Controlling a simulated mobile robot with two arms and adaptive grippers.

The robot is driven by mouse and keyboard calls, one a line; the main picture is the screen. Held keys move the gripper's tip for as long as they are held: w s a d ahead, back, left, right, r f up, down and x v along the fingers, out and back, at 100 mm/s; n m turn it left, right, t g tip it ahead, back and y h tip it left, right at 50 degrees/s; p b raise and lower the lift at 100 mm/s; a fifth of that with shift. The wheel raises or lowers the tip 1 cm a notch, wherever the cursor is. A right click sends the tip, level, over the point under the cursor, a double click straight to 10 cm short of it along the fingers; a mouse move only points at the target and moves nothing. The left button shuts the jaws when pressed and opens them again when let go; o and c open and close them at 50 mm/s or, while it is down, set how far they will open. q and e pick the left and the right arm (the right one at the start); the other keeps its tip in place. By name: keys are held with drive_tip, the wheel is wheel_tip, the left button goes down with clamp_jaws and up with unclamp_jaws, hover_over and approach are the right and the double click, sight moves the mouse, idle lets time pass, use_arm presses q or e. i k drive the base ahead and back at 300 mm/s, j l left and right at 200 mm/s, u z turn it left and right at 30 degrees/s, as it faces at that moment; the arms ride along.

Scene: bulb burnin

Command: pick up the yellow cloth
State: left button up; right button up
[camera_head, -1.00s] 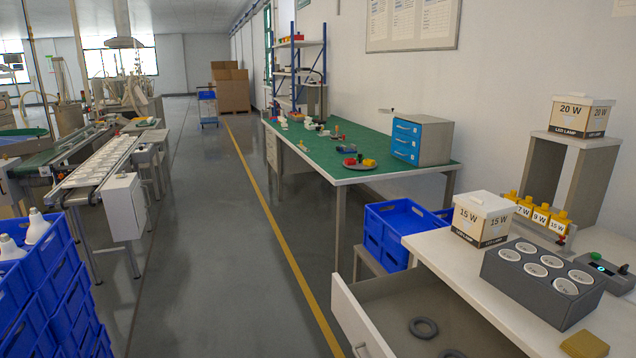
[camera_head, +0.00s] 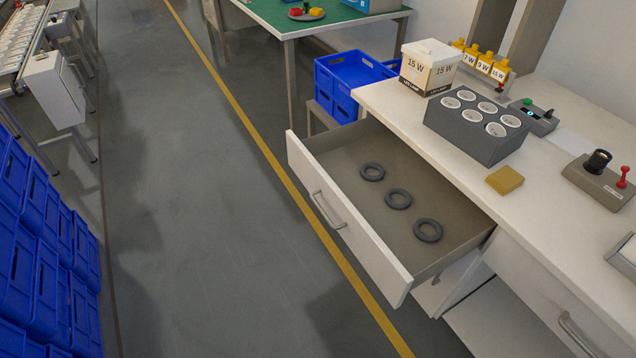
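The yellow cloth (camera_head: 505,180) is a small, folded-looking square. It lies flat on the white worktop (camera_head: 568,205), just in front of the grey block with round sockets (camera_head: 478,125) and near the worktop's front edge. Nothing covers it. Neither of my grippers shows in the head view, so their state is hidden.
An open drawer (camera_head: 349,236) with three dark rings juts out below the worktop. A 15 W box (camera_head: 428,68), a control box with a red lever (camera_head: 603,180) and a small green-button device (camera_head: 534,117) stand on the worktop. Blue crates (camera_head: 35,250) are stacked at left; the floor between is clear.

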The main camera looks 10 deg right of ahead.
sight(505, 180)
drive_tip(key=z, duration=1.5)
